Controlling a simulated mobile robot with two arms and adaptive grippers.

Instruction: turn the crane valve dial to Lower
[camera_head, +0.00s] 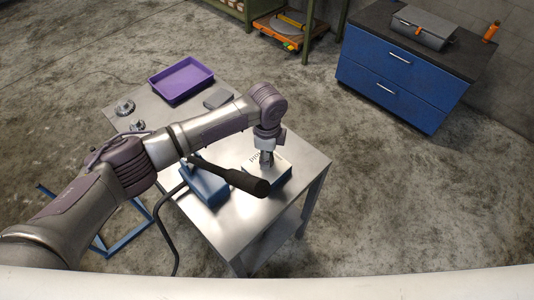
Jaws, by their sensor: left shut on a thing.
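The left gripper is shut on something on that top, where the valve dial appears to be. The dial is hidden by the fingers, so I cannot tell where it points. The lettering on the plate is too small to read. A black-gripped lever (247,183) on a second blue block (205,186) lies just in front. My right gripper is out of view.
The steel table (225,229) also bears a purple tray (181,79), a grey block (217,98) and metal parts (125,107) toward its far left. A blue drawer cabinet (396,73) stands at the back right; the floor between is clear.

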